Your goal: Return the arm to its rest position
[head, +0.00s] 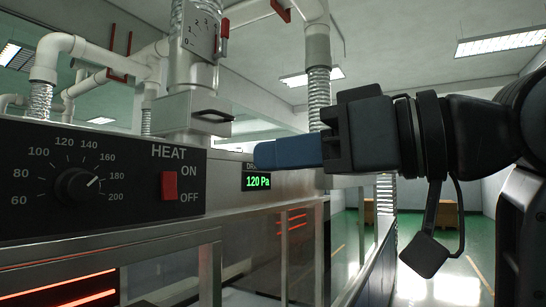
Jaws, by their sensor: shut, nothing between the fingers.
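My gripper (262,150) reaches in from the right in the head view, level and pointing left. Its blue fingers are together with nothing between them. The fingertips are in front of the metal machine, just above the green "120 Pa" display (257,182), and cover part of the label there. I cannot tell whether they touch the panel. My dark arm runs back to the right edge.
A black HEAT panel (128,222) with a dial (76,186) and a red switch (170,186) stands at the left. Heaters glow orange below. White pipes and a damper scale (203,30) rise above.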

